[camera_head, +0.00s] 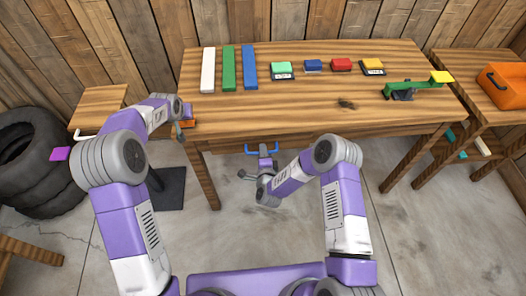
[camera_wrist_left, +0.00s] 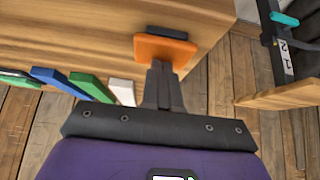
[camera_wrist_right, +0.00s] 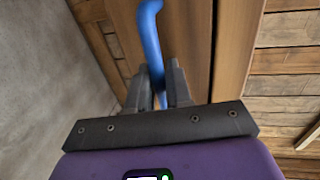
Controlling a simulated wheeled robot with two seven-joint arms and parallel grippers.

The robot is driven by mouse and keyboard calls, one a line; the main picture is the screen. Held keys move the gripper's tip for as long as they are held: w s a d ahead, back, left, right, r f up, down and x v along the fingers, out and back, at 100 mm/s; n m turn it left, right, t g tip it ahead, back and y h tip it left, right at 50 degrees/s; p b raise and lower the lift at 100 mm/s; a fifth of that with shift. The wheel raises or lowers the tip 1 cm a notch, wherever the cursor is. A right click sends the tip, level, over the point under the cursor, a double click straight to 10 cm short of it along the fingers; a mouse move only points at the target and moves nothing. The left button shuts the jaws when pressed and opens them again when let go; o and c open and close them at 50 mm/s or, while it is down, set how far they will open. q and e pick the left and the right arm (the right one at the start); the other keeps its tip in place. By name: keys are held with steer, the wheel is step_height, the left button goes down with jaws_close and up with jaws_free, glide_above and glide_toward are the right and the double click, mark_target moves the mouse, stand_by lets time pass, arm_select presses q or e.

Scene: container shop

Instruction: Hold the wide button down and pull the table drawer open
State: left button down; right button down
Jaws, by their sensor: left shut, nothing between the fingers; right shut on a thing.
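An orange wide button (camera_head: 189,123) sits at the left end of the table's front edge. It also shows in the left wrist view (camera_wrist_left: 165,49). My left gripper (camera_wrist_left: 160,70) is shut and empty, with its fingertips at the face of the button; they appear to touch it. How far the button is pressed I cannot tell. A blue handle (camera_head: 260,149) shows below the front edge of the wooden table (camera_head: 300,105). My right gripper (camera_wrist_right: 158,95) is shut on the blue handle (camera_wrist_right: 150,35). The drawer front is mostly hidden, and how far it is open I cannot tell.
White, green and blue boards (camera_head: 229,68) lie at the table's back left. Several coloured blocks (camera_head: 341,65) stand along the back. A side table (camera_head: 97,108) and stacked tyres (camera_head: 35,160) stand left.

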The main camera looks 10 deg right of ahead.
arm_select(q)
steer(key=shift+s+f, duration=0.1)
steer(key=shift+f, duration=0.05)
arm_select(e)
steer(key=v, duration=0.2)
steer(key=f+v, duration=0.1)
steer(key=v, duration=0.1)
steer(key=shift+s+r, duration=0.15)
steer(key=shift+s, duration=0.2)
steer(key=c, duration=1.2)
jaws_free()
steer(key=v, duration=1.2)
